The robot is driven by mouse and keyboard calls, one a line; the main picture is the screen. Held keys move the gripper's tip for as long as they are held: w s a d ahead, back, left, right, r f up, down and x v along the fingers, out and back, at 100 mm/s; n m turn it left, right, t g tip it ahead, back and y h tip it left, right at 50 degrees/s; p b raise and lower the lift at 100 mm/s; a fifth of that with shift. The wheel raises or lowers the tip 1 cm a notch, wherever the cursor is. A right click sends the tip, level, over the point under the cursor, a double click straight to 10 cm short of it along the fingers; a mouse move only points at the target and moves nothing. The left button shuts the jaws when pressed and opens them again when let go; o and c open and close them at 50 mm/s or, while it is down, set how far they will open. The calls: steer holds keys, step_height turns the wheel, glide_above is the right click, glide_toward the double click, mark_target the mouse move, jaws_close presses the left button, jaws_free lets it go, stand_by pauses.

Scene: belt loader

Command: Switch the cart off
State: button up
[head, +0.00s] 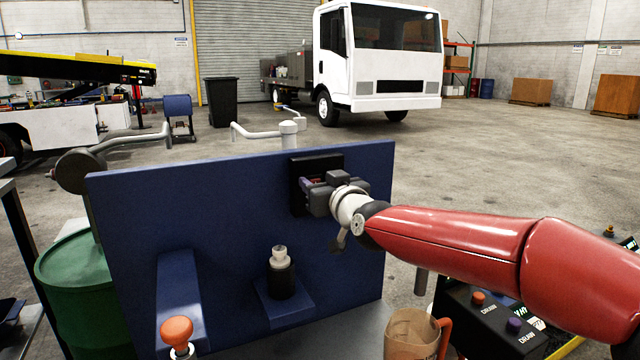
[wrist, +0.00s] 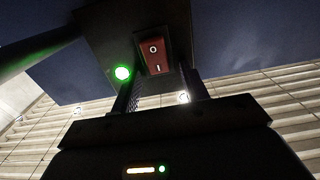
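A red rocker switch (wrist: 154,54) marked O and I sits on a dark box in the wrist view. A green lamp (wrist: 122,73) is lit beside it on the left. In the head view the black switch box (head: 297,203) is on the upright blue panel (head: 210,215), and my gripper (head: 306,187) is in front of it, hiding most of its face. In the wrist view my gripper's two fingers (wrist: 160,82) are apart, with nothing between them, and reach toward the switch. Whether they touch the box cannot be told.
An orange knob (head: 177,331) and a dark post with a pale top (head: 281,275) stand out at the panel's front. A brown jug (head: 411,335) and a control box with DRAIN buttons (head: 490,318) are below my arm. A green drum (head: 80,290) is at left.

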steer(key=c, duration=0.9)
steer(key=t+b, duration=0.1)
steer(key=b, duration=0.1)
steer(key=t+y+b, duration=0.1)
steer(key=b, duration=0.2)
steer(key=f+t+b, duration=0.1)
steer(key=b, duration=0.2)
steer(key=shift+s, duration=0.25)
steer(key=shift+r, duration=0.1)
steer(key=o, duration=1)
steer(key=shift+d, duration=0.1)
